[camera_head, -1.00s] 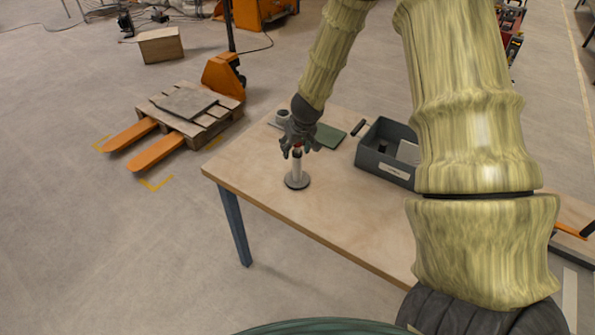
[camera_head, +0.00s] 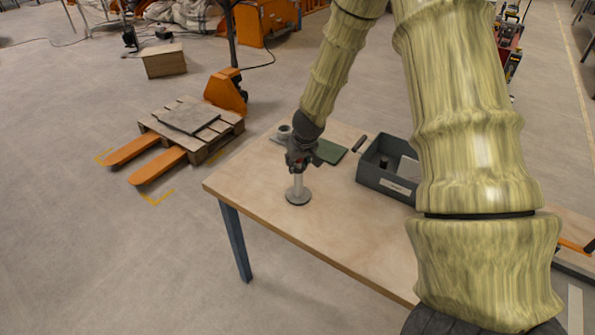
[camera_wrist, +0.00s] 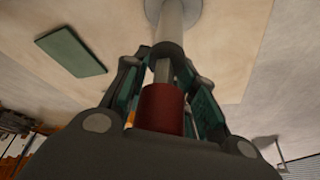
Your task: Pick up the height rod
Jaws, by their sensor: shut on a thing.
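The height rod (camera_head: 297,186) stands upright on the wooden table, a pale post on a round grey base. In the wrist view the pale post and base of the rod (camera_wrist: 176,22) show at the top, with a dark collar and a dark red top end nearest the camera. My gripper (camera_head: 299,165) is at the rod's upper part, pointing down. In the wrist view my gripper (camera_wrist: 168,85) has its fingers on both sides of the rod, shut on it. The base appears to rest on the table. The fingers partly hide the rod's upper part.
The wooden table (camera_head: 260,197) has free room in front of the rod. A green pad (camera_head: 330,152) lies behind it, with a small grey cylinder (camera_head: 284,132) nearby. A grey bin (camera_head: 377,181) with items and a dark bar (camera_head: 359,143) are to the right.

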